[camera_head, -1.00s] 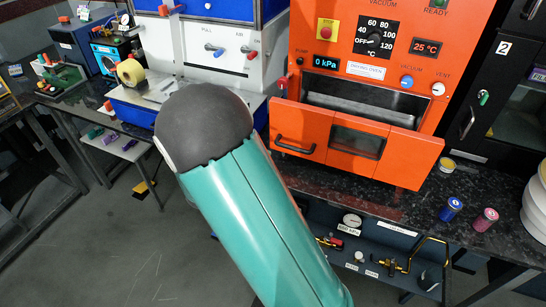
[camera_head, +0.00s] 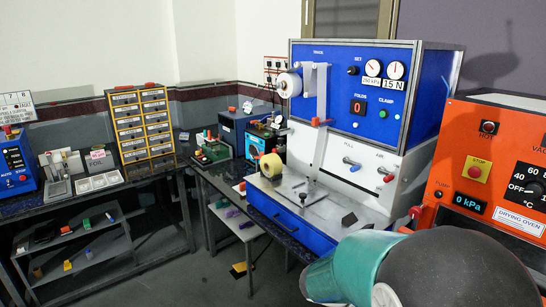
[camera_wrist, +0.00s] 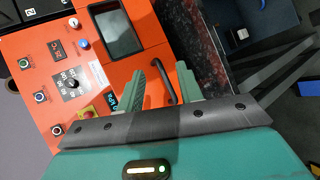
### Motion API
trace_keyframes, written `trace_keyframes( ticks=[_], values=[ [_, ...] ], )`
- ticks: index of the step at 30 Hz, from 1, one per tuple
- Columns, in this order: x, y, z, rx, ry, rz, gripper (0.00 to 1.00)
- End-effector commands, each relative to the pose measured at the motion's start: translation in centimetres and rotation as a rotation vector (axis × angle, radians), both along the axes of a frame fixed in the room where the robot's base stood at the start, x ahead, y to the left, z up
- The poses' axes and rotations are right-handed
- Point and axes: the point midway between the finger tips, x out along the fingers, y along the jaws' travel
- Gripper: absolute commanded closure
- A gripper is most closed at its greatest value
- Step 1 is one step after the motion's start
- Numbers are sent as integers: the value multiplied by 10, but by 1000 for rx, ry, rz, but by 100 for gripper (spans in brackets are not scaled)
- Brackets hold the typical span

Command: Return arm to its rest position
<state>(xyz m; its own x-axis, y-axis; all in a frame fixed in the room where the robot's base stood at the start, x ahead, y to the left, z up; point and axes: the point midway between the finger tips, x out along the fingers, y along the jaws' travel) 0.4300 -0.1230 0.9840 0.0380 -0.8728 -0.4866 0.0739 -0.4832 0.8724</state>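My arm (camera_head: 360,262), teal with a dark grey rounded joint, crosses the lower right of the head view. My gripper is outside the head view. In the wrist view my gripper (camera_wrist: 167,64) shows two teal fingers set apart, with no object held between them. The orange drying oven (camera_wrist: 52,110) lies beyond the fingers, and its dark handle (camera_wrist: 167,84) shows in the gap between them. The distance from fingers to handle cannot be told. The oven (camera_head: 455,153) also stands at the right edge of the head view, partly hidden by my arm.
Open floor shows between the benches.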

Motion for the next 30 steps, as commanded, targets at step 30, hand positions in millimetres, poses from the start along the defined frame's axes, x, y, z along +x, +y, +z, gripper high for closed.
trace_keyframes(
  ticks=[30],
  values=[
    [-143, 121, 124, 1055, -444, 170, 64]
  ],
)
